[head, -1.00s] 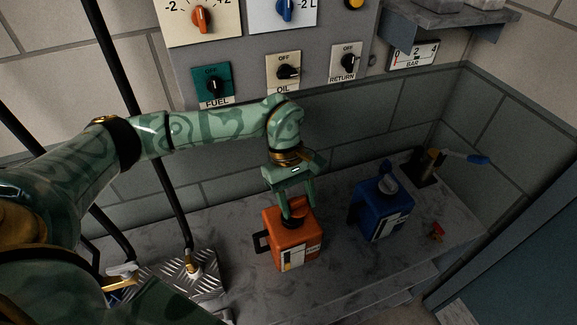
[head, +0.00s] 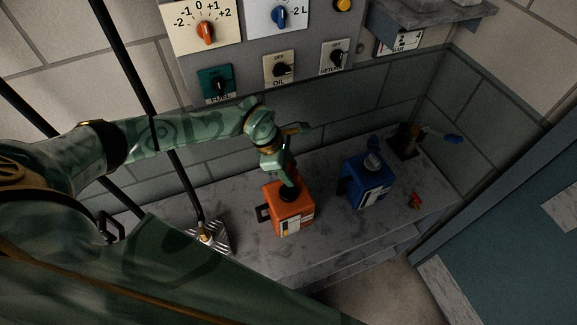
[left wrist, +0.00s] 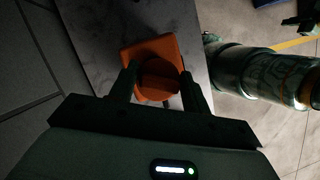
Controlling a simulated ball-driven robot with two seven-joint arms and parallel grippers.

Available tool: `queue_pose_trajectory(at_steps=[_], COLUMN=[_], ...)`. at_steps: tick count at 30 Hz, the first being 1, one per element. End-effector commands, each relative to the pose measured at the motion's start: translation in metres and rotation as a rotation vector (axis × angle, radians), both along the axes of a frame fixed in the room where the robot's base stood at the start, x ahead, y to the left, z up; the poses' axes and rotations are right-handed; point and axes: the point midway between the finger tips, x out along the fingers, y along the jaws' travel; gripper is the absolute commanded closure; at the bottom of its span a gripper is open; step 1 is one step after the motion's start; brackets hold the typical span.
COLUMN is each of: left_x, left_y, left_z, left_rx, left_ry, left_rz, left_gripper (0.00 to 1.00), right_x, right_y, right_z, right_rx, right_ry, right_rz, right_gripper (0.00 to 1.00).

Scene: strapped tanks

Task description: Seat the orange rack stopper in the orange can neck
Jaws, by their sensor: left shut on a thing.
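The orange can (head: 291,217) stands upright on the grey shelf, with a dark handle on its left and a pale label in front. My left gripper (head: 287,188) reaches down to the dark neck on its top. In the left wrist view, the left gripper (left wrist: 163,88) has its fingers on both sides of a round, dark orange stopper (left wrist: 158,82), over the can's orange top (left wrist: 148,50). The fingers hide the joint between stopper and neck, so I cannot tell how deep the stopper sits. My right gripper is not clearly in view.
A blue can (head: 371,184) stands to the right of the orange one. Behind it is a fitting with a blue handle (head: 440,135). A wall panel with knobs (head: 283,69) is behind. A ridged metal plate (head: 219,236) is at left.

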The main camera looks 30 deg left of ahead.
Motion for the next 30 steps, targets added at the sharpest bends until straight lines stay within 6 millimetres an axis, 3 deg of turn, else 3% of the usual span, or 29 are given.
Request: queue_pose_trajectory(at_steps=[8,21,30], left_x=[0.000,0.000,0.000], left_y=[-0.001,-0.001,-0.001], left_z=[-0.008,-0.052,-0.057], left_rx=[-0.009,-0.009,-0.009], left_ry=[-0.001,-0.001,-0.003], left_rz=[-0.001,-0.002,-0.001], left_gripper=[0.75,0.75,0.75], right_x=[0.000,-0.002,-0.002], right_y=[-0.005,-0.008,-0.007], right_z=[-0.008,-0.042,-0.046], right_rx=[-0.006,-0.010,-0.009], right_ry=[0.000,0.005,0.005], right_rz=[0.001,0.000,0.000], right_gripper=[1.00,1.00,1.00])
